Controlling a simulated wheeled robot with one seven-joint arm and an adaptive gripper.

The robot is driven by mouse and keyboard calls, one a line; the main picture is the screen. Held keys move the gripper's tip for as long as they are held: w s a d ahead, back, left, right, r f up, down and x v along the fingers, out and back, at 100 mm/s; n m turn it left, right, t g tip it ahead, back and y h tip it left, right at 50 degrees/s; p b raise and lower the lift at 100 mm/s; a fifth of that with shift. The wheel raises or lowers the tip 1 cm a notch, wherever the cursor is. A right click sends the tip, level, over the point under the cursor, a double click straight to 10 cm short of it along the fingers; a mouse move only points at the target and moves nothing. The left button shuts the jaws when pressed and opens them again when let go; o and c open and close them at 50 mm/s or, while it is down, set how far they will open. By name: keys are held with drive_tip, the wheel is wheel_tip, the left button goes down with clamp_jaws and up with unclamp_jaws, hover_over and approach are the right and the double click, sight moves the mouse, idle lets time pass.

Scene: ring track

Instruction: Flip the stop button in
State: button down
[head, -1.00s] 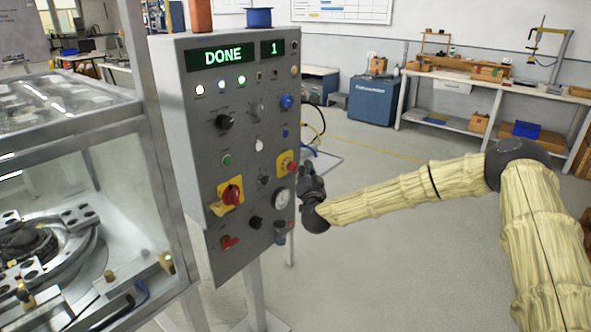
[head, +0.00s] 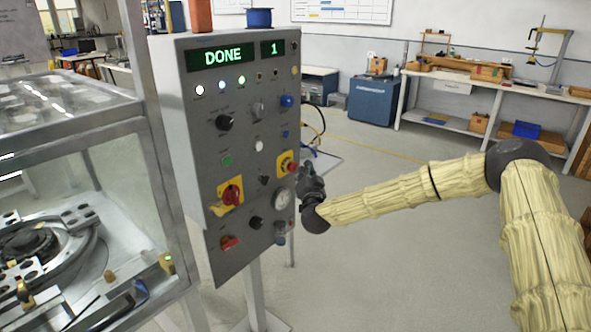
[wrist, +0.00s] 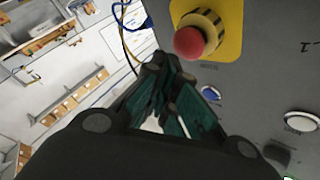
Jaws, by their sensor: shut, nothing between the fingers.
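The stop button (head: 287,165) is a red mushroom head on a yellow plate near the right edge of the grey control panel (head: 205,150). In the wrist view the stop button (wrist: 189,42) shows large, with a yellowish collar behind its red head. My gripper (head: 306,172) is just right of the button in the head view. In the wrist view my gripper (wrist: 165,75) has its fingers together and empty, with the tips close below the button. A gap seems to show between tips and red head, but I cannot tell the depth.
The display (head: 222,57) reads DONE and 1. A glass-walled machine (head: 120,180) stands at left. The floor to the right is open before a workbench (head: 495,85).

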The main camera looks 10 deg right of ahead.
drive_tip(key=shift+w, duration=0.1)
drive_tip(key=shift+w+a, duration=0.25)
drive_tip(key=shift+a, duration=0.05)
drive_tip(key=shift+w+a+b, duration=0.3)
drive_tip(key=shift+w+b, duration=0.1)
idle(1.2)
drive_tip(key=shift+s+d, duration=0.1)
idle(0.3)
drive_tip(key=shift+s+d, duration=0.5)
drive_tip(key=shift+s, duration=0.1)
drive_tip(key=s+d, duration=0.1)
drive_tip(key=s, duration=0.1)
drive_tip(key=s+d, duration=0.2)
drive_tip(key=shift+p, duration=0.3)
idle(0.4)
